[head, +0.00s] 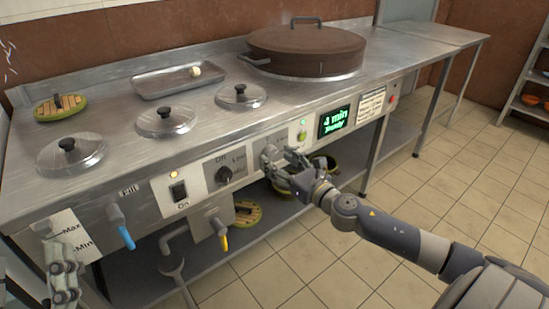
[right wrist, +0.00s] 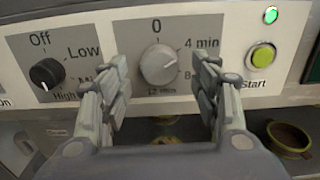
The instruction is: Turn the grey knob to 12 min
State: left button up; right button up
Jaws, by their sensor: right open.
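My right gripper (right wrist: 160,92) is open, one finger on each side below the knob, and holds nothing. In the head view my right gripper (head: 277,162) is in front of the panel and hides the knob. The green display (head: 334,121) reads 4 min, Ready. My left gripper (head: 63,270) is at the lower left edge, its jaws unclear.
Left of the grey knob is a black knob (right wrist: 47,73) marked Off, Low and High. Right of it are a green Start button (right wrist: 261,57) and a lit green lamp (right wrist: 270,15). Blue (head: 127,238) and yellow (head: 224,241) tap handles stick out below the panel.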

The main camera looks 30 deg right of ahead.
jog(key=shift+w+a, duration=0.1)
jog(key=shift+w, duration=1.05)
jog(key=c, duration=1.1)
